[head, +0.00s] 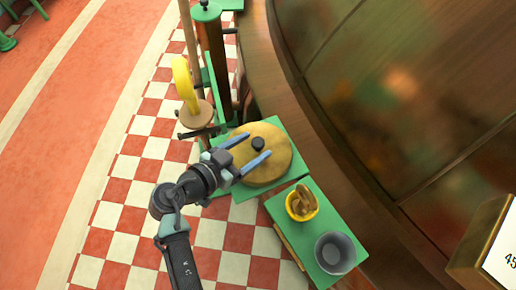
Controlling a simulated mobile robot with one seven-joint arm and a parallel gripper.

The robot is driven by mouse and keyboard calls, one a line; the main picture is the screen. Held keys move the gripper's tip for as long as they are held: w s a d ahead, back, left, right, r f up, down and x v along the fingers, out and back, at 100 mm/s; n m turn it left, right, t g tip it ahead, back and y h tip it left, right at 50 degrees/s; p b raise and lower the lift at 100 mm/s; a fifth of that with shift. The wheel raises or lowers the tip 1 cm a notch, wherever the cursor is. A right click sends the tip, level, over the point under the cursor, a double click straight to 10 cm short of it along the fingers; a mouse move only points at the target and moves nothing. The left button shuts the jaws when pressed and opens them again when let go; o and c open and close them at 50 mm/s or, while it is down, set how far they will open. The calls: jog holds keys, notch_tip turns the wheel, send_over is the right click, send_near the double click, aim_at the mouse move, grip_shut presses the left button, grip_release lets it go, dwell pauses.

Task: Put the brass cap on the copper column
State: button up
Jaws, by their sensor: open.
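The brass cap (270,170) is a wide round golden disc with a small black knob (258,144) on top. It lies on a green square stand in the middle of the head view. My gripper (259,143) is over the cap, with its two blue-grey fingers spread apart on either side of the knob. I cannot tell whether the fingers touch the knob or how high they are. A dark brown upright column (213,55) with a green top stands behind the cap; I cannot tell whether it is the copper column.
A green table (284,236) at lower right holds a yellow bowl (301,215) with brown pieces and a grey bowl (335,254). A yellow ring (184,84) stands above a wooden disc (196,114). A large copper kettle wall (400,100) fills the right. Checkered floor lies open at left.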

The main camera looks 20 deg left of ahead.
aim_at(264, 137)
jog(key=shift+x, duration=1.4)
grip_shut()
jog(key=shift+r, duration=0.1)
